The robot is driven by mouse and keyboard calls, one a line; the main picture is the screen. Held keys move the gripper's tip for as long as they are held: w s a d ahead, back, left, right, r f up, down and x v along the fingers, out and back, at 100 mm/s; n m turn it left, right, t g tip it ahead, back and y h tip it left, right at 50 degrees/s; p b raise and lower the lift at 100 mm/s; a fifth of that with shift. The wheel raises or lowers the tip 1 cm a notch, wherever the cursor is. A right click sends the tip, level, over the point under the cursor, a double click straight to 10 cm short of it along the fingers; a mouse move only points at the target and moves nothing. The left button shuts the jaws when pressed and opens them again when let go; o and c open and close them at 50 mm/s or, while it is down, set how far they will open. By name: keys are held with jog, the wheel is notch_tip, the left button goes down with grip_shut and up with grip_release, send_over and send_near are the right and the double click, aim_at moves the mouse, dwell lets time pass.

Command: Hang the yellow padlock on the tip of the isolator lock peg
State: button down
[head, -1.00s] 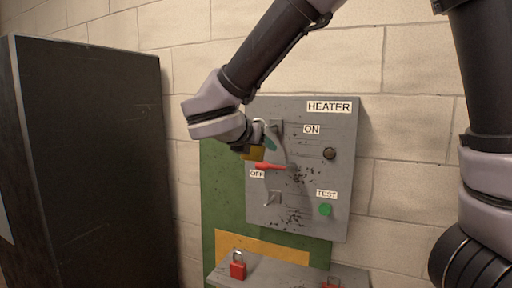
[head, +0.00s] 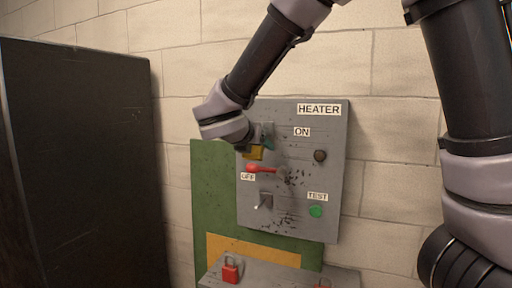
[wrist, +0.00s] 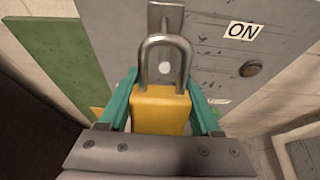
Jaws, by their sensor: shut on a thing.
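The yellow padlock (wrist: 160,110) is upright in my gripper (wrist: 161,108), whose teal fingers are shut on the sides of its body. Its steel shackle arches up in front of the grey panel. In the head view the padlock (head: 254,154) is at the upper left of the panel, partly hidden by my gripper (head: 258,147). The upper steel bracket (head: 267,129) is right beside it; its plate (wrist: 165,16) shows behind the shackle top. A pale round peg tip (wrist: 165,69) shows inside the shackle loop. I cannot tell whether it passes through the loop.
A red lever (head: 262,168) points to OFF just below the padlock. A lower bracket (head: 264,201) and green button (head: 316,211) sit further down. A red padlock (head: 231,270) stands on the grey shelf (head: 275,277). A dark cabinet (head: 85,170) fills the left.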

jog(key=shift+r+x, duration=0.15)
jog(key=shift+x, duration=0.8)
jog(key=shift+r+x, duration=0.1)
jog(key=shift+x, duration=0.85)
jog(key=shift+w, duration=0.15)
grip_release()
